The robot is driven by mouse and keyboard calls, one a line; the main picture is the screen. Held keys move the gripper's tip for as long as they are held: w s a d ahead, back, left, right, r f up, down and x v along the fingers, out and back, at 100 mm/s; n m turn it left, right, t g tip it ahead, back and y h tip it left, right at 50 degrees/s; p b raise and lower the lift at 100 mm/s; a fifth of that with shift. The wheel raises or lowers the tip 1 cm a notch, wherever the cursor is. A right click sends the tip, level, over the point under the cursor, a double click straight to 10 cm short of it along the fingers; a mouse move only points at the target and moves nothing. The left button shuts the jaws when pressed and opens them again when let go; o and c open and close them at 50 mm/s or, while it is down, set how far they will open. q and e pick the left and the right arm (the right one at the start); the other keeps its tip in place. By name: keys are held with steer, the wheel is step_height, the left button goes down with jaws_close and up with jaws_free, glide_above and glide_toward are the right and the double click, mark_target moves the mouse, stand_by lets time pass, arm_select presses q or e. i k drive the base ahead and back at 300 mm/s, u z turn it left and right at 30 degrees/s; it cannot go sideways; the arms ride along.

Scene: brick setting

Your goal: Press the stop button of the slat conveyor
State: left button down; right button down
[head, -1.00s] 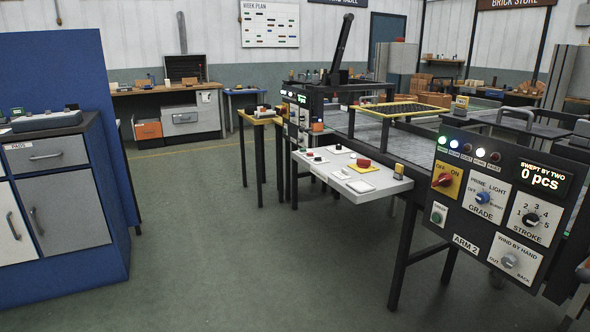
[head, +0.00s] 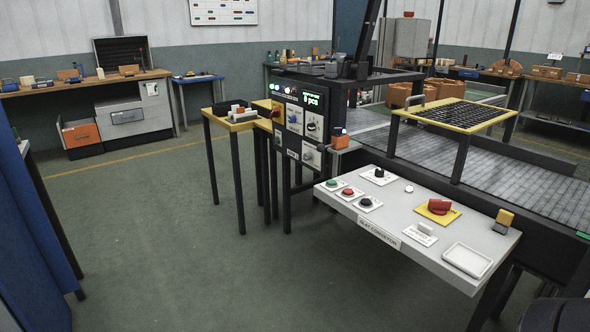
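A larger red control (head: 438,207) sits on a yellow plate further right. The lettering by the buttons is too small to read. Neither of my grippers is in view.
The slatted conveyor bed (head: 450,160) runs behind the shelf, under a yellow-framed grid table (head: 452,115). A black control panel (head: 300,120) and small yellow-topped stands (head: 232,120) stand to the left. Open green floor (head: 200,260) lies in front. A blue cabinet edge (head: 30,220) is at far left.

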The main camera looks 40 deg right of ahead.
mark_target(348, 192)
steer(key=z, duration=0.65)
steer(key=i, duration=1.8)
steer(key=z, duration=0.8)
